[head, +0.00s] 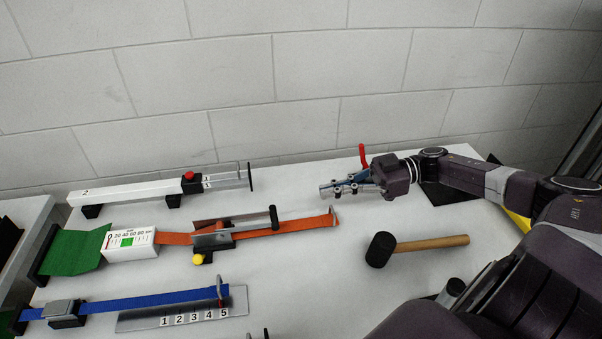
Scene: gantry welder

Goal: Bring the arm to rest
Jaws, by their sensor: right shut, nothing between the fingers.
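My right arm (478,181) comes in from the right and reaches over the white table. Its gripper (328,190) points left above the back middle of the table. The fingers are shut with nothing seen between them. A red handle (363,156) stands up just behind the gripper; its lower part is hidden by the gripper. My left gripper is not in view.
A mallet (430,243) lies on the table (300,290) in front of my right gripper. A white rail with a red knob (150,190), an orange strap device (290,226) and a blue strap device (150,304) lie to the left. A block wall (300,70) stands behind.

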